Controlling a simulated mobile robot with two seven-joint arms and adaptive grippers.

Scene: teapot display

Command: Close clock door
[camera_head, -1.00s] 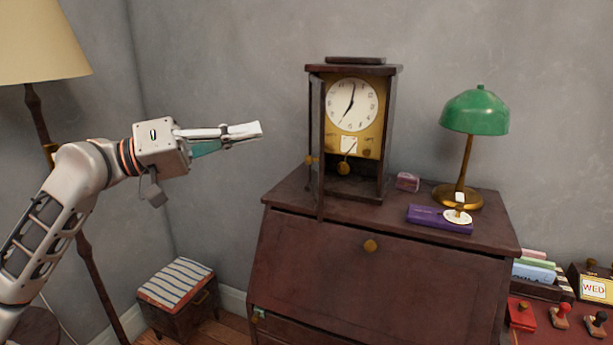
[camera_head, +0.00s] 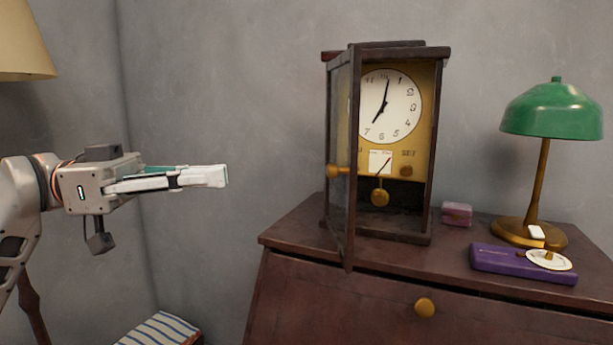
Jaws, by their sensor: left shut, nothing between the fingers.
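The clock (camera_head: 437,140) is a dark wooden case with a white dial (camera_head: 391,106) and a brass pendulum (camera_head: 380,197). It stands upright on the dark wooden desk (camera_head: 290,232). Its glazed door (camera_head: 345,150) is hinged on the left and stands open, swung out toward me and seen nearly edge-on. A brass knob (camera_head: 334,171) shows at the door. My left gripper (camera_head: 226,176) is shut and empty, left of the clock and apart from the door, pointing right. My right gripper is not in view.
A green lamp (camera_head: 553,110), a small pink box (camera_head: 456,214) and a purple box (camera_head: 510,262) stand right of the clock. A floor lamp shade (camera_head: 25,45) is at the far left. A striped stool (camera_head: 160,330) is below. The space between my gripper and the door is clear.

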